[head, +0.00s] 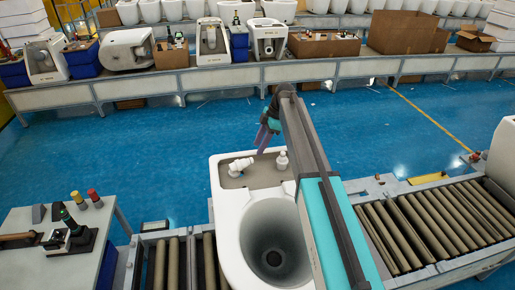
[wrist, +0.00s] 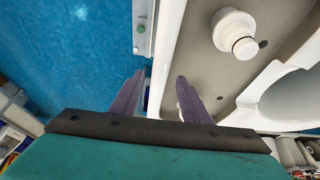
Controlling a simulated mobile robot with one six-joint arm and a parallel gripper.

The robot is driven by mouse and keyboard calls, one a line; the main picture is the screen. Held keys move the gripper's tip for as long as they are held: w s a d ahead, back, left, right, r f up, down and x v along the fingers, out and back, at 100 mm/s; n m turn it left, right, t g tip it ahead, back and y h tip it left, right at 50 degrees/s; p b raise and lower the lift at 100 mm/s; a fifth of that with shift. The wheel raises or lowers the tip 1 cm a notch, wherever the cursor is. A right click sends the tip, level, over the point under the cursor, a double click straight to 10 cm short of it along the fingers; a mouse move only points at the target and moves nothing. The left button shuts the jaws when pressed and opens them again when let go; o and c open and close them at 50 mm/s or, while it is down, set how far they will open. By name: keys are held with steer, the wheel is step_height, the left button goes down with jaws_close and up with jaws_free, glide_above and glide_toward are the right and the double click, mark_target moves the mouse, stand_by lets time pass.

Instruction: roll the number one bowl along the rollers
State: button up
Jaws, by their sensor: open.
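A white toilet bowl (head: 232,215) sits on the near roller conveyor in the middle of the head view. No number can be read on it. Its far end has a grey recess with two white fittings (head: 240,166). The rollers (head: 420,222) show on both sides of it. My gripper (head: 265,137) is at the bowl's far edge, and my arm hides part of the bowl's right side. In the wrist view, the two purple fingers (wrist: 157,95) are apart, with the bowl's white rim (wrist: 168,50) between or just beyond them. I cannot tell whether they touch it.
Brown rollers run right of the bowl and look empty up to another white piece (head: 502,158) at the right edge. A grey tool table (head: 50,265) stands at the left. Blue floor (head: 160,165) separates this conveyor from a far bench (head: 130,90) holding several toilets and boxes.

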steer(key=shift+p+x, duration=0.35)
steer(key=shift+x, duration=1.2)
jaws_close()
